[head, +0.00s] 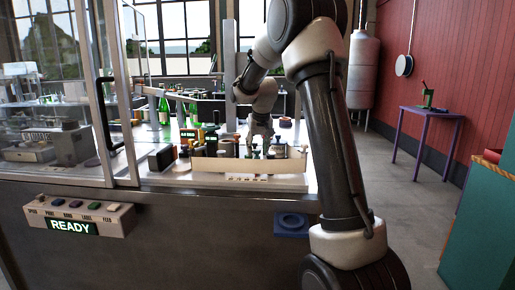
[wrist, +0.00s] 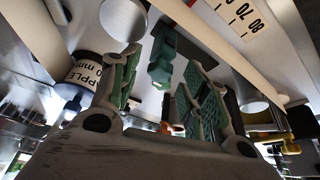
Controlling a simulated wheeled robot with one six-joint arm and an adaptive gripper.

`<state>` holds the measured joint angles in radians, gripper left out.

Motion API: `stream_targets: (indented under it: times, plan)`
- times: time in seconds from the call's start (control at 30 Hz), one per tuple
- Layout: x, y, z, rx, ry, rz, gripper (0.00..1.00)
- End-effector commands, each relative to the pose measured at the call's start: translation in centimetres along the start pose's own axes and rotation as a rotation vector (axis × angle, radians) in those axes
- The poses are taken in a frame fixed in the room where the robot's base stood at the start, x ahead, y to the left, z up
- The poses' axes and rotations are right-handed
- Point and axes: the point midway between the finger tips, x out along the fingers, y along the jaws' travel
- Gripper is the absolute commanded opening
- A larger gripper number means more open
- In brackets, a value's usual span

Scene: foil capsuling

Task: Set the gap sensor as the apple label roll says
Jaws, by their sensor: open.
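The apple label roll (wrist: 84,75) is at the left in the wrist view, dark with a white band reading "APPLE" and a partly hidden number ending in "0 mm". A green block (wrist: 163,55), possibly the gap sensor, sits beyond and between my fingers; I cannot tell whether they touch it. My gripper (wrist: 160,90) is open, with green-padded fingers. In the head view my gripper (head: 262,138) is low over the bench, behind a pale front panel; its fingertips are partly hidden.
Glass guarding (head: 120,90) closes off the left of the bench. Green bottles (head: 163,108) stand behind. A control box (head: 78,216) on the front shows READY. A purple table (head: 430,112) stands at the right.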

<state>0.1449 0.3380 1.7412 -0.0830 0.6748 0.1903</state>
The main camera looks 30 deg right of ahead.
Motion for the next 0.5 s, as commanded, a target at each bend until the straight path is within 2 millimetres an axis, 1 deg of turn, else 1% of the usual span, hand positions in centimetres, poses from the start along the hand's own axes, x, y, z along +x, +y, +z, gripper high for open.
stream_targets:
  times: [0.03, 0.17, 0.2, 0.27, 0.43, 0.5]
  plan:
    - [-0.01, 0.0, 0.0, 0.0, 0.0, 0.0, 0.4]
    - [-0.02, 0.0, 0.0, 0.0, 0.0, 0.0, 0.17]
    - [-0.03, 0.0, 0.0, 0.0, 0.0, 0.0, 0.09]
    - [-0.03, 0.0, 0.0, 0.0, 0.0, 0.0, 0.0]
    - [-0.01, -0.15, -0.04, -0.001, 0.0, 0.0, 0.0]
    - [0.09, -0.88, -0.28, -0.003, 0.0, -0.001, 0.0]
